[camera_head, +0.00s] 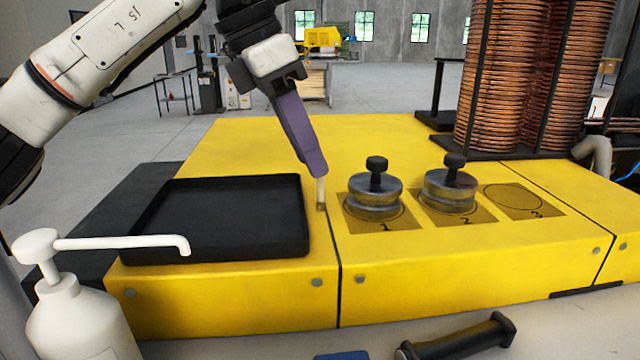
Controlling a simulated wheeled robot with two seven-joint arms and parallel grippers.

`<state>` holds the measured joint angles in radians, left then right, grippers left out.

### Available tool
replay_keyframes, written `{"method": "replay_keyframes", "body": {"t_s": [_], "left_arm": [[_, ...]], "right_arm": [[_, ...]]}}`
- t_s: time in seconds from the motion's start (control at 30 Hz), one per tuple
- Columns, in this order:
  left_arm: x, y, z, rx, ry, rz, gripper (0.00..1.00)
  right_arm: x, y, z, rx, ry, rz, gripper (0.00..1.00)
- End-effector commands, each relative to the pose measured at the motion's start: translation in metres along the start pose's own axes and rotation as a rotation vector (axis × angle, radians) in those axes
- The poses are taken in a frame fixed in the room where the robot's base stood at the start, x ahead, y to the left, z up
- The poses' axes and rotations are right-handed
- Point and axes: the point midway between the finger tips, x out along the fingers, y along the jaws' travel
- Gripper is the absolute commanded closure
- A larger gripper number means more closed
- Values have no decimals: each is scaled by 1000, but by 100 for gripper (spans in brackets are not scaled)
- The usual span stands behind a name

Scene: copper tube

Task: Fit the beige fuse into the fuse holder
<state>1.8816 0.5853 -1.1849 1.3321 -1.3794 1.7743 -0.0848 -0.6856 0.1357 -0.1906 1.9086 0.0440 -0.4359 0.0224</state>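My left gripper (316,168), with long purple fingers, reaches down from the upper left and appears shut on the beige fuse (320,188). The fuse is a thin, roughly upright pale stick below the fingertips. Its lower end meets a small dark spot (321,206) on the yellow bench top, just right of the black tray. This spot may be the fuse holder; it is too small to tell whether the fuse is inside it or only above it. My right gripper is not in view.
The yellow bench (420,280) carries an empty black tray (218,248) at left. Two metal weights with black knobs (375,200) (449,200) stand on spots 1 and 2; spot 3 (512,198) is empty. Copper coils (505,80) rise behind. A white pump bottle (80,320) is front left.

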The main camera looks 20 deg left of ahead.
Motion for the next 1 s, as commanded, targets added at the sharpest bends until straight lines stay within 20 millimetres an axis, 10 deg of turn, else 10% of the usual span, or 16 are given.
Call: {"method": "replay_keyframes", "body": {"t_s": [0.57,0.8,1.0], "left_arm": [[47,1,2,0,0,0,68],[47,1,2,0,0,0,100],[47,1,3,0,0,0,100]], "right_arm": [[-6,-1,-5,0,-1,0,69],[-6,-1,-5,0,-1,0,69],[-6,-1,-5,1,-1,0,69]]}}
